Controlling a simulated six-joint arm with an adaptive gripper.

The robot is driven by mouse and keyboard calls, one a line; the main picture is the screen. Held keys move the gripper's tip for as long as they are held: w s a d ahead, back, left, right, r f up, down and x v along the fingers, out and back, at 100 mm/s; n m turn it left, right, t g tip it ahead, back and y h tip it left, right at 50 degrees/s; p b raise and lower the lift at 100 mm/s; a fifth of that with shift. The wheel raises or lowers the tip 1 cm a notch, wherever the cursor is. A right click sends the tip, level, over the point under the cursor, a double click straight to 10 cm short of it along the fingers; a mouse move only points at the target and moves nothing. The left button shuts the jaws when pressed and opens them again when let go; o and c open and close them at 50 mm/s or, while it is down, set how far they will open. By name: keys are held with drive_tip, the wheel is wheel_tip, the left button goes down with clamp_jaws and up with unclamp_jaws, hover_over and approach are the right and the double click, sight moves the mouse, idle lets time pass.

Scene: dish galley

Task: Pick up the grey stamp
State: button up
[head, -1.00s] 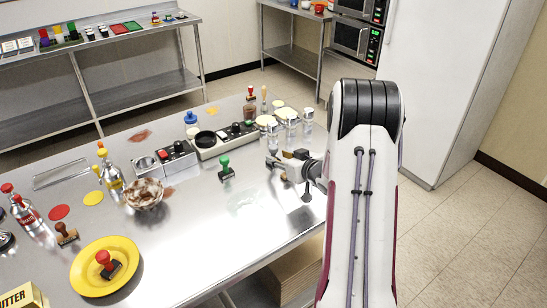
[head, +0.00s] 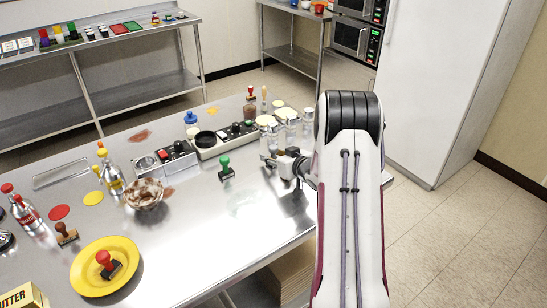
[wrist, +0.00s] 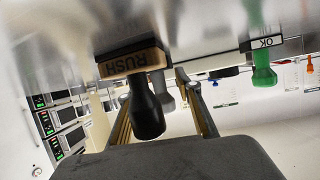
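My gripper (wrist: 165,110) is open, with its two fingers apart in the wrist view; that view looks upside down. A stamp with a black handle (wrist: 147,108) and a wooden block marked RUSH stands in front of the fingers, close to the camera. A grey handle-like shape (wrist: 164,92), likely the grey stamp, shows partly behind it, between the fingers. I see no finger clearly touching either one. In the head view my gripper (head: 285,166) is low over the table's right side, and the stamps there are hard to make out.
A green stamp (head: 226,168) marked OK stands left of my gripper; it also shows in the wrist view (wrist: 262,62). Lidded jars (head: 290,124) stand behind my gripper. A pale handle (wrist: 98,125) shows left of the fingers. The table's front middle (head: 215,225) is clear.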

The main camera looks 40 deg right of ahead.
sight(273, 146)
idle(0.4)
clamp_jaws()
drive_tip(key=shift+r, duration=0.1)
drive_tip(key=shift+r, duration=4.95)
